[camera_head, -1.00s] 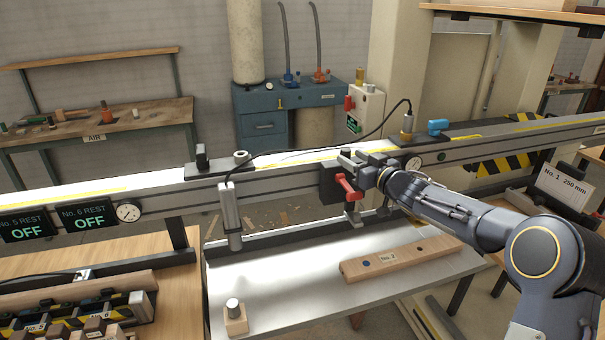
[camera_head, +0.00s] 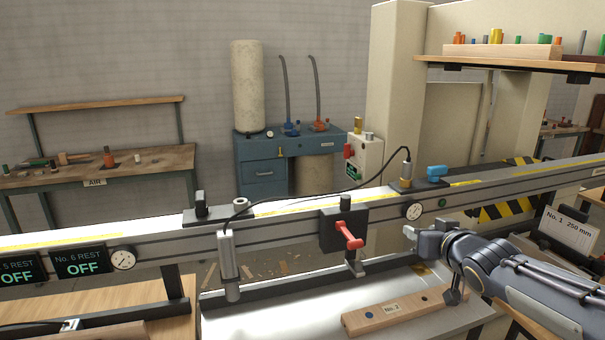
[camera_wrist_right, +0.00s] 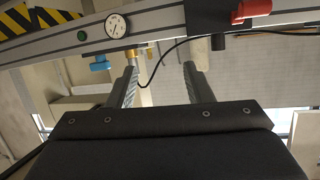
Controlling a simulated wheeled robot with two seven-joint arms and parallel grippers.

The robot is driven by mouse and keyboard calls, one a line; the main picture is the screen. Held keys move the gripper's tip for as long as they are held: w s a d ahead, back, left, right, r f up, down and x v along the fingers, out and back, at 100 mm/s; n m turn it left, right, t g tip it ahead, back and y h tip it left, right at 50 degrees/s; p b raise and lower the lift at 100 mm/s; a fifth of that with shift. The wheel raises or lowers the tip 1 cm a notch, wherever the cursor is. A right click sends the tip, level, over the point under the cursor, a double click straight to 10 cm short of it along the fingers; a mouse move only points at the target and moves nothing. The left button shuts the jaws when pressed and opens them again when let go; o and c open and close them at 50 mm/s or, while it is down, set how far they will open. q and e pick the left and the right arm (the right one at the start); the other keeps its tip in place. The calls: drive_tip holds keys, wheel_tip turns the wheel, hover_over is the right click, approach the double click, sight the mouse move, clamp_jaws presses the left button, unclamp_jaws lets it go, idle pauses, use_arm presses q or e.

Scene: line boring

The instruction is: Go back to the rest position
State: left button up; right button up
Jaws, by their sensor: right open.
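My right gripper (camera_head: 424,238) is in front of the long grey rail (camera_head: 290,227), to the right of the black block with a red handle (camera_head: 349,236). It touches nothing that I can see. In the right wrist view its two fingers (camera_wrist_right: 160,85) stand apart with nothing between them. The rail with its round dial, the red handle (camera_wrist_right: 250,10) and a dark cable show beyond the fingers there. My left gripper is not in either view.
A No. 1 250 mm sign (camera_head: 566,228) stands at right. A grey probe (camera_head: 229,265) hangs from the rail. A blue cabinet (camera_head: 262,167) and an AIR bench (camera_head: 95,165) stand behind.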

drive_tip(key=s+d+f+m+g+h, duration=0.15)
drive_tip(key=s+f, duration=0.25)
drive_tip(key=s, duration=0.6)
drive_tip(key=s+f+m+g, duration=0.1)
drive_tip(key=s+f+g, duration=0.25)
drive_tip(key=s, duration=0.55)
drive_tip(key=s+a+f+g+y, duration=0.1)
drive_tip(key=s+a+f, duration=0.2)
drive_tip(key=s, duration=0.5)
drive_tip(key=s+a+f+g+y+b, duration=0.1)
drive_tip(key=s+a+f, duration=0.3)
drive_tip(key=s, duration=0.4)
drive_tip(key=shift+s+f+g+y, duration=0.35)
drive_tip(key=shift+f+g+y, duration=0.4)
drive_tip(key=shift+f+g, duration=0.1)
